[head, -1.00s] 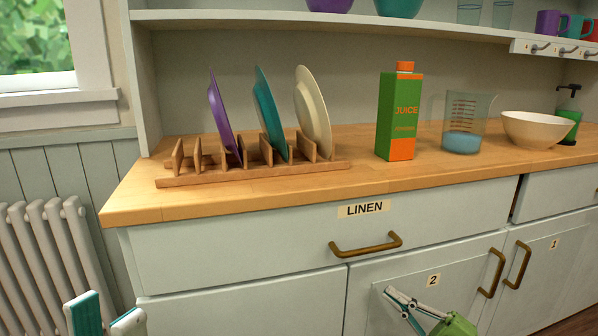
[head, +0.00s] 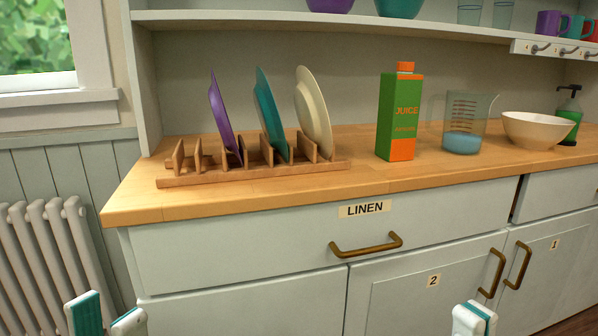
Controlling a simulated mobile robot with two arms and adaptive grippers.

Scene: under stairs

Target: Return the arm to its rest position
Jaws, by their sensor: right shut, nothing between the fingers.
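My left gripper (head: 107,318) shows at the bottom left edge, its two white fingers with teal pads apart and nothing visible between them. It is in front of the cabinet's left end, below the counter. My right gripper (head: 474,319) shows at the bottom edge, right of the middle, in front of the cabinet door marked 2 (head: 420,300). Its fingers are together and empty. Only the tips of both grippers show; the arms behind them are out of the picture.
The wooden counter (head: 230,195) holds a plate rack (head: 255,172) with three plates, a juice carton (head: 399,115), a measuring jug (head: 464,122), a bowl (head: 540,129) and a soap bottle (head: 569,112). The LINEN drawer (head: 235,240) is closed. A radiator (head: 45,260) stands at left.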

